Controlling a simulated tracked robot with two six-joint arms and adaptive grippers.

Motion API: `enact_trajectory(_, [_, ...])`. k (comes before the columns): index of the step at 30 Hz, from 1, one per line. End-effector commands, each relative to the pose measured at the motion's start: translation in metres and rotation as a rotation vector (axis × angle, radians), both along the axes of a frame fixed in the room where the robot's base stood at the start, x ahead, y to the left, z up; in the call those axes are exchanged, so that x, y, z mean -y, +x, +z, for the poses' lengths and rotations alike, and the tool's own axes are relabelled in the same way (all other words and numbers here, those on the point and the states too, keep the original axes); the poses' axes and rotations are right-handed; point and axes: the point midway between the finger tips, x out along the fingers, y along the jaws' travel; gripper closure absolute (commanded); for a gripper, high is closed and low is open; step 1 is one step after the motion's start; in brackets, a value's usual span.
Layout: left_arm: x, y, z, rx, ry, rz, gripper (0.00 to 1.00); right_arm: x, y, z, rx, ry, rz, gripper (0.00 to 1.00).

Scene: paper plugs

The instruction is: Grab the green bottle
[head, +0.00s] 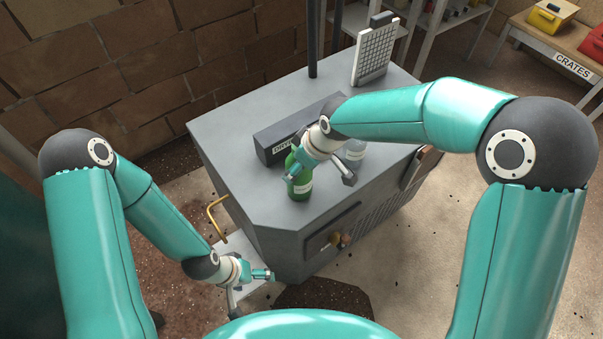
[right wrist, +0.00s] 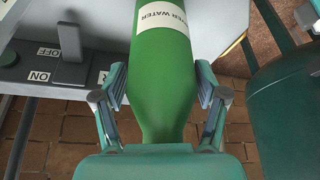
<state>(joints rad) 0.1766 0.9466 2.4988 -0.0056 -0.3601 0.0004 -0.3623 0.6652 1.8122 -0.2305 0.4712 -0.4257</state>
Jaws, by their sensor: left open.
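The green bottle (head: 300,186) stands upright on the grey cabinet top, near its front edge. My right gripper (head: 322,172) is over it with fingers spread, one finger in front of the bottle and the other out to its right. In the right wrist view the green bottle (right wrist: 165,75) with a white water label lies between the two fingers of the right gripper (right wrist: 161,88). Slim gaps seem to show at the sides, and its neck end is hidden behind the palm. My left gripper (head: 250,287) is open and empty, low at the cabinet's front left.
A dark labelled box (head: 270,140) lies behind the green bottle. A white grid panel (head: 374,54) stands at the back. The cabinet top (head: 225,125) is bare at the left.

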Motion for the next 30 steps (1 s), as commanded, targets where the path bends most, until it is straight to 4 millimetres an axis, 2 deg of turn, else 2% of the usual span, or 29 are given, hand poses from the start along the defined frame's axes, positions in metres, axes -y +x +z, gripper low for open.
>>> enact_trajectory(1, [0.0,0.0,0.0,0.0,0.0,0.0,0.13,0.0,0.0,0.0,0.0,0.0,0.0,0.43])
enact_trajectory(6, [0.0,0.0,0.0,0.0,0.0,0.0,0.13,0.0,0.0,0.0,0.0,0.0,0.0,0.71])
enact_trajectory(7, [0.0,0.0,0.0,0.0,0.0,0.0,0.13,0.0,0.0,0.0,0.0,0.0,0.0,0.73])
enact_trajectory(15, [0.0,0.0,0.0,0.0,0.0,0.0,0.13,0.001,0.0,0.001,0.0,0.0,-0.001,0.73])
enact_trajectory(20, [0.0,0.0,0.001,0.0,0.0,0.0,0.13,0.001,0.001,0.009,0.002,0.001,-0.002,0.73])
enact_trajectory(26, [0.0,0.0,0.002,0.0,0.0,0.0,0.13,0.0,0.001,0.035,0.004,0.002,-0.002,0.73])
enact_trajectory(30, [0.0,0.0,0.004,0.0,0.0,0.0,0.13,0.0,0.001,0.068,0.008,0.003,-0.002,0.73])
